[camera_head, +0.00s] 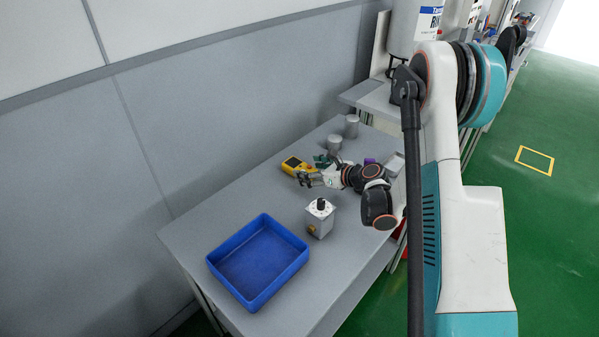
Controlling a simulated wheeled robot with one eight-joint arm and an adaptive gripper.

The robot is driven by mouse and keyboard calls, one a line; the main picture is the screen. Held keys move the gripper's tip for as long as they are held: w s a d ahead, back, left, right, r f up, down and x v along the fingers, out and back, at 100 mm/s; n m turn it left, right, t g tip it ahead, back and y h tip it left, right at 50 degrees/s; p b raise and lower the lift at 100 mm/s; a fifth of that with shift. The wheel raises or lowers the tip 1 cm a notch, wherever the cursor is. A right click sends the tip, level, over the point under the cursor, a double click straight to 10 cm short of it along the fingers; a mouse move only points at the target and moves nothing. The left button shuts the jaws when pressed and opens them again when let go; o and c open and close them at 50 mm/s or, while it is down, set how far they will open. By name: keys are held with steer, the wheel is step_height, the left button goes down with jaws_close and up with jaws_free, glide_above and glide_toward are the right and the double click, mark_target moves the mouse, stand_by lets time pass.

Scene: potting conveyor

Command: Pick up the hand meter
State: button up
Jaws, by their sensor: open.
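The hand meter (292,164), yellow with a dark screen, lies on the grey table near its wall side. My gripper (305,179) is just in front of the meter, low over the table, with its fingers pointing left. It is open, and no object shows between its fingers. Whether a finger touches the meter is too small to tell. The near end of the meter is close to the fingers and may be partly hidden by them.
A blue tray (303,262) stands at the table's near end. A silver block with a black knob (320,219) stands between tray and arm. Two grey cylinders (334,144) (351,127) and small green parts (321,160) are behind the gripper. The table (215,222) is clear left of the meter.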

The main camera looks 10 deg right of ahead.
mark_target(302, 167)
steer(key=b+x, duration=0.1)
steer(key=x, duration=0.2)
steer(key=shift+w+a, duration=0.15)
steer(key=shift+w, duration=0.2)
steer(key=c, duration=1.3)
steer(key=shift+r, duration=0.15)
